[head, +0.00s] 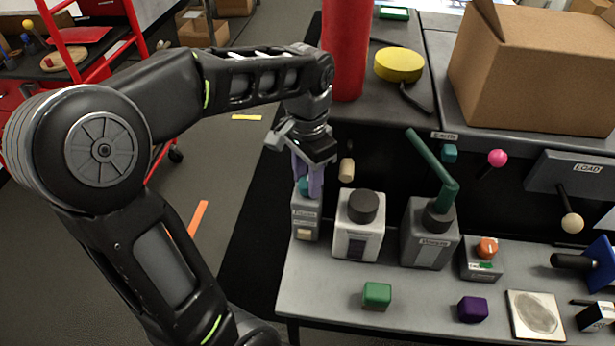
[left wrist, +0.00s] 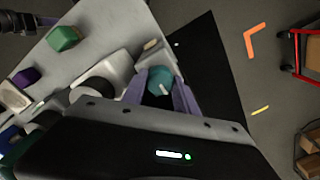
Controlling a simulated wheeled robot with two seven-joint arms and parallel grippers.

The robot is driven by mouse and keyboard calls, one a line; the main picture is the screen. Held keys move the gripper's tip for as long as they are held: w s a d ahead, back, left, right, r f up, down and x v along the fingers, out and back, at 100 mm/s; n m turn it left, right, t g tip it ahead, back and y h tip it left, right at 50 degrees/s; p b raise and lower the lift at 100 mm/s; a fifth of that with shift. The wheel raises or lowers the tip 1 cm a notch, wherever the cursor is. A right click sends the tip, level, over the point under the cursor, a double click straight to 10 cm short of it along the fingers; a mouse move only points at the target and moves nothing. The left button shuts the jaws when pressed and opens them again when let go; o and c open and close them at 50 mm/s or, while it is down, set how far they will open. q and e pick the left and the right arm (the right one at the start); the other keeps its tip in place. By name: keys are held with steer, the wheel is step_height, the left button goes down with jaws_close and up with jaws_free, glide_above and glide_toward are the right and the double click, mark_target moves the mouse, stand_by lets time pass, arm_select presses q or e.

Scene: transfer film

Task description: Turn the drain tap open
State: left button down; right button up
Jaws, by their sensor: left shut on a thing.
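A small grey box (head: 305,219) with a teal knob (head: 303,187) on top stands at the left end of the grey bench. Its label is too small to read, so I cannot be sure that this knob is the drain tap. My left gripper (head: 307,181) points down over the box with its purple fingers on either side of the knob, shut on it. In the left wrist view the teal knob (left wrist: 159,79) sits between the two fingers, with a pale mark on its top. My right gripper is not in view.
Right of it stand a box with a dark round cap (head: 363,207) and a box with a green bent lever (head: 443,180). An orange knob (head: 487,248) is farther right. A green cube (head: 377,294) and a purple cube (head: 473,309) lie in front. A red cylinder (head: 346,50) stands behind.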

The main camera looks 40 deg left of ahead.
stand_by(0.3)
arm_select(q)
steer(key=c, duration=0.9)
jaws_free()
steer(key=shift+c, duration=0.2)
steer(key=shift+r, duration=0.1)
step_height(320, 180, up, 8)
steer(key=shift+f+p, duration=0.15)
steer(key=shift+p, duration=0.15)
